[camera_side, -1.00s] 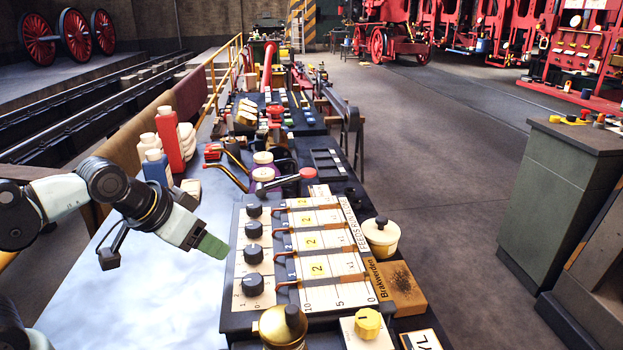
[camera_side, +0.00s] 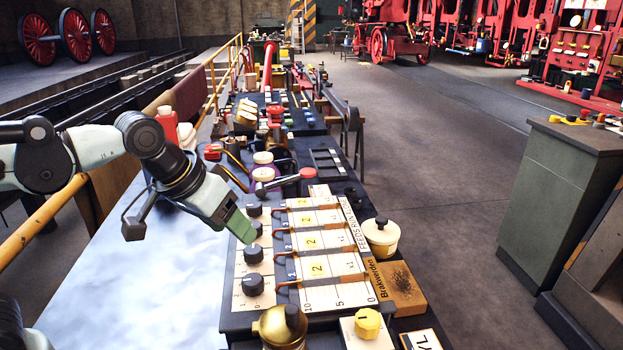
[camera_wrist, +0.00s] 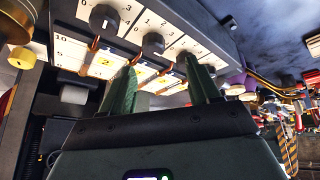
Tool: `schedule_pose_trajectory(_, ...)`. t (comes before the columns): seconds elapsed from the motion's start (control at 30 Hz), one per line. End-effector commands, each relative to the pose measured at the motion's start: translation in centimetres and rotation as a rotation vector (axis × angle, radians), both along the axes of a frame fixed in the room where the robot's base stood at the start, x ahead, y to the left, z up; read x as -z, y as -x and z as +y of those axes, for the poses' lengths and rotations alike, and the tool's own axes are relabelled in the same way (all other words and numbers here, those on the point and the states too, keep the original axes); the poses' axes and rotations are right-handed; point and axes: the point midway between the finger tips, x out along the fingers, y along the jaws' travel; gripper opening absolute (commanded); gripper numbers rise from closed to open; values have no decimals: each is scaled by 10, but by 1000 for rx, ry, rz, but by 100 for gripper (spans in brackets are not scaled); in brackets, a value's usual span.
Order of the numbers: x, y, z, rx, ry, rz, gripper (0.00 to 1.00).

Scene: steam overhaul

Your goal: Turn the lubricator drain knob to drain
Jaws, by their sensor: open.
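The lubricator panel (camera_side: 302,318) has a column of black knobs (camera_side: 253,284) on numbered white plates along its left side. A yellow knob (camera_side: 367,323) sits on a white plate at the panel's front right; I cannot read which knob is marked drain. My gripper (camera_side: 243,228) is over the panel's left edge, near the upper black knobs and apart from the yellow knob. In the wrist view my gripper (camera_wrist: 162,66) shows two green fingers spread apart with nothing held. Black knobs (camera_wrist: 153,43) show beyond the fingertips, one partly hidden by the right finger.
A brass pot (camera_side: 282,328) with a black top stands at the panel's front. A cream pot (camera_side: 381,236) and a wooden brush (camera_side: 396,289) lie along the right. Copper levers cross the panel. The pale bench top (camera_side: 165,285) at left is clear.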

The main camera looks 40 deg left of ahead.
Motion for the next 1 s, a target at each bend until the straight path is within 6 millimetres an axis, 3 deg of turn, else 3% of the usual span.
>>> schedule_pose_trajectory(0.1,-23,-17,-38,-17,44,94,61)
schedule_pose_trajectory(0.3,-51,-33,-103,-76,75,251,61)
schedule_pose_trajectory(0.6,-70,-31,-202,-187,35,443,61)
schedule_pose_trajectory(0.8,-72,-22,-235,-239,2,496,61)
schedule_pose_trajectory(1.0,-66,-20,-240,-251,-5,506,61)
